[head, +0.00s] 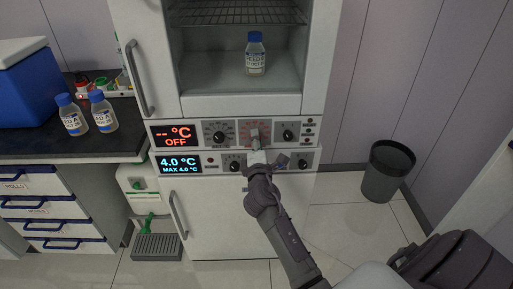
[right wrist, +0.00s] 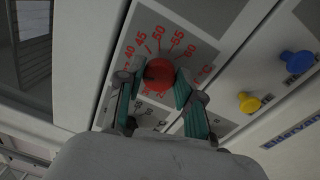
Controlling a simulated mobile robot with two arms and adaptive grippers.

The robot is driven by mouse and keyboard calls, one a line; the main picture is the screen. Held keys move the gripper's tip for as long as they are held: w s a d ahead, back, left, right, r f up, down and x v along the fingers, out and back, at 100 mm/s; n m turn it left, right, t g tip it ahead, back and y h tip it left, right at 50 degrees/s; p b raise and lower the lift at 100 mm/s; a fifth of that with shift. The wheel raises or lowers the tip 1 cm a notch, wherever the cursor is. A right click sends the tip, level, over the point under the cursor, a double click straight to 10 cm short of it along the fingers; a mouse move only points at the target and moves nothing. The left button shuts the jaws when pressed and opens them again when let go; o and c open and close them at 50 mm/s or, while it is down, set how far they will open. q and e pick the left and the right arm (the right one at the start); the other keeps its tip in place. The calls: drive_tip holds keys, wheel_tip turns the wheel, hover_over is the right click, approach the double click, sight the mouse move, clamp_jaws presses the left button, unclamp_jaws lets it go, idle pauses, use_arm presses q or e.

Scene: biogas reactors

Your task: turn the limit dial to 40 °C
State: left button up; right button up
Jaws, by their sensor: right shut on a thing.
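The limit dial (right wrist: 158,73) is a round red knob in the right wrist view, on a grey plate with a red scale in °C. The marks 40, 45, 50, 55 and 60 can be read; the lower ones are partly covered. My right gripper (right wrist: 156,88) has its green-padded fingers shut on the dial, one on each side. In the head view my right gripper (head: 255,146) reaches up to the upper control panel (head: 180,125) and hides most of the dial. Where the dial's pointer stands cannot be told. My left gripper is not in view.
The upper display (head: 175,136) reads "-- °C OFF"; the lower display (head: 179,164) reads 4.0 °C. Black knobs (head: 219,138) (head: 289,135) flank the dial. Blue (right wrist: 297,62) and yellow (right wrist: 249,103) knobs stick out nearby. A bottle (head: 255,58) stands inside the open upper cabinet.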

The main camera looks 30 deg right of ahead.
drive_tip(key=m+b, duration=0.2)
drive_tip(key=m, duration=0.2)
drive_tip(key=shift+f, duration=0.2)
drive_tip(key=shift+m+h, duration=0.3)
drive_tip(key=shift+m, duration=0.1)
drive_tip(key=o, duration=1.2)
drive_tip(key=shift+r, duration=0.1)
drive_tip(key=shift+c, duration=0.2)
drive_tip(key=shift+s, duration=0.1)
drive_tip(key=v, duration=0.7)
drive_tip(key=shift+s, duration=0.15)
drive_tip(key=shift+a+r, duration=0.1)
drive_tip(key=shift+a, duration=0.05)
